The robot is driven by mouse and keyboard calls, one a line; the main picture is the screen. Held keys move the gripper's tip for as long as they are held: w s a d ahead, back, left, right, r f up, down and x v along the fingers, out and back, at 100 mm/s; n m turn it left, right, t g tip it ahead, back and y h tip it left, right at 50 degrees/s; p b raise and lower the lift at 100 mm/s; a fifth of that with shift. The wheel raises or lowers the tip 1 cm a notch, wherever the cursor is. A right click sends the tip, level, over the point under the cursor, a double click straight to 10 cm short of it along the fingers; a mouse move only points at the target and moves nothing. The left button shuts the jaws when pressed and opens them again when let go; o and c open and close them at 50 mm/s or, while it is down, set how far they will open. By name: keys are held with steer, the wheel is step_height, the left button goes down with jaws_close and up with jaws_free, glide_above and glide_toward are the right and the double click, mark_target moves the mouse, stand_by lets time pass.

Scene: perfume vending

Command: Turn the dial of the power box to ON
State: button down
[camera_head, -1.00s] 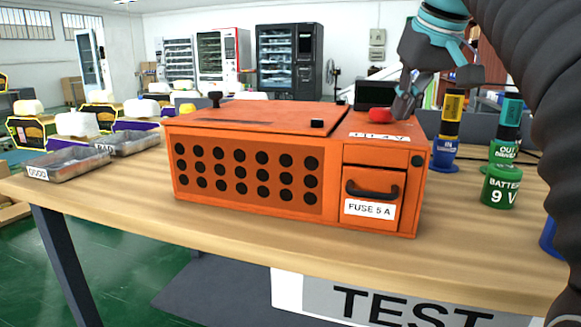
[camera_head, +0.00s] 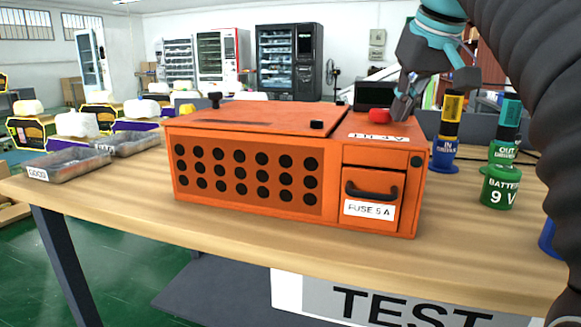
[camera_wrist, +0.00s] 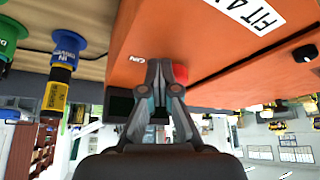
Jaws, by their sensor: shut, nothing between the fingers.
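The orange power box (camera_head: 245,178) stands on the wooden table. Its red dial (camera_head: 379,116) sits on the top near the far right corner. In the wrist view, which looks upside down, the dial (camera_wrist: 180,73) is partly hidden behind my fingers, and an "ON" label (camera_wrist: 137,58) is printed beside it. My gripper (camera_head: 404,112) is shut and empty, pointing down with its tips at the dial's right side in the head view. The tips (camera_wrist: 160,68) appear close against the dial; I cannot tell whether they touch. The dial's exact pointing is unclear.
A black knob (camera_head: 214,99) rises from the box's back left. Blue-and-yellow (camera_head: 446,130) and green (camera_head: 505,130) connectors and a green 9 V battery piece (camera_head: 500,187) stand right of the box. Metal trays (camera_head: 67,163) lie at left. The table front is clear.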

steer(key=shift+s+a+p, duration=0.3)
steer(key=shift+a+p, duration=0.35)
steer(key=shift+p, duration=0.05)
steer(key=shift+a+p, duration=0.6)
steer(key=shift+a, duration=0.05)
steer(key=shift+s, duration=0.1)
stand_by(0.4)
steer(key=shift+s, duration=0.25)
step_height(320, 180, up, 2)
steer(key=shift+p, duration=0.7)
steer(key=shift+r, duration=2)
steer(key=shift+a, duration=0.1)
